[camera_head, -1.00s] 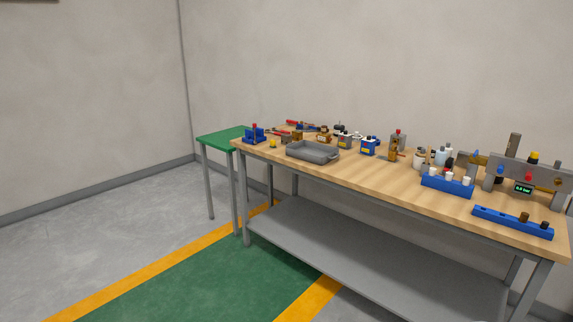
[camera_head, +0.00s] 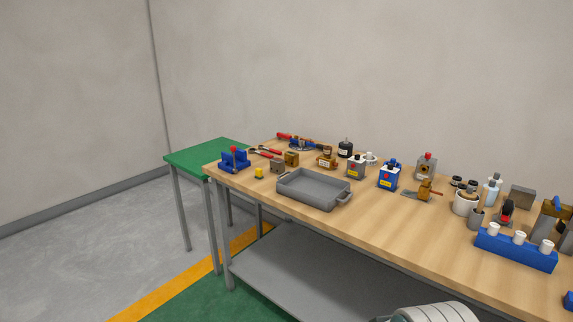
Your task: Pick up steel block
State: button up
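Two grey, steel-looking blocks show, and I cannot tell which one is the steel block. A small grey block (camera_head: 277,167) sits on the workbench between the yellow knob and a brown block, behind the tray. A larger grey block (camera_head: 522,196) is at the far right, behind the blue rack. A pale rounded part at the bottom edge appears to be my arm. My gripper is not in view.
A grey tray (camera_head: 313,203) lies near the workbench (camera_head: 400,228) front edge. A yellow knob (camera_head: 259,173), a brown block (camera_head: 291,159), a blue vise (camera_head: 234,163) and a blue rack (camera_head: 515,251) stand around. A green table (camera_head: 205,157) adjoins at left. The bench front-centre is clear.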

aim_at(277, 164)
jog(key=i+j+z, duration=0.1)
jog(key=i+j, duration=0.3)
jog(key=i+j+z, duration=0.1)
jog(key=i+j, duration=0.35)
jog(key=i+j+z, duration=0.1)
jog(key=i+j, duration=0.4)
jog(key=i+j+z, duration=0.15)
jog(key=i+j, duration=0.35)
jog(key=i+j+z, duration=0.1)
jog(key=i+j, duration=0.3)
jog(key=j, duration=0.15)
jog(key=i+j+z, duration=0.1)
jog(key=i+j, duration=0.3)
jog(key=j, duration=0.2)
